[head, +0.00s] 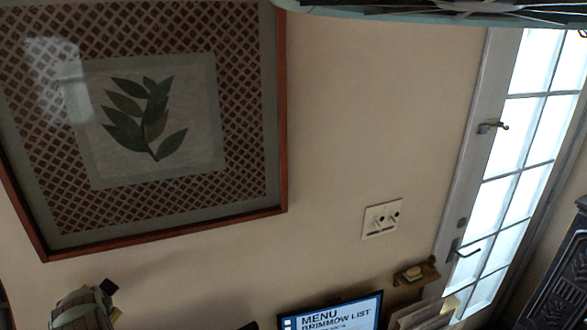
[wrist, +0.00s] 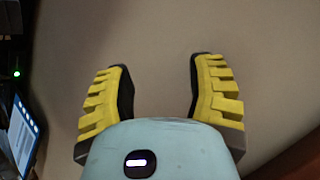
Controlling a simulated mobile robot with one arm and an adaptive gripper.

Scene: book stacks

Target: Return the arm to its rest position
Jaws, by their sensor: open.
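My gripper (wrist: 157,78) shows in the wrist view with its two yellow-ridged fingers spread apart. It is open, and nothing is between the fingers. A plain beige wall surface fills the view beyond the fingertips.
A framed leaf picture (head: 145,115) hangs on the wall. A wall plate (head: 382,219) and a paned glass door (head: 520,150) are to its right. A lit menu screen (head: 335,314) stands low; a screen also shows at left in the wrist view (wrist: 22,135).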

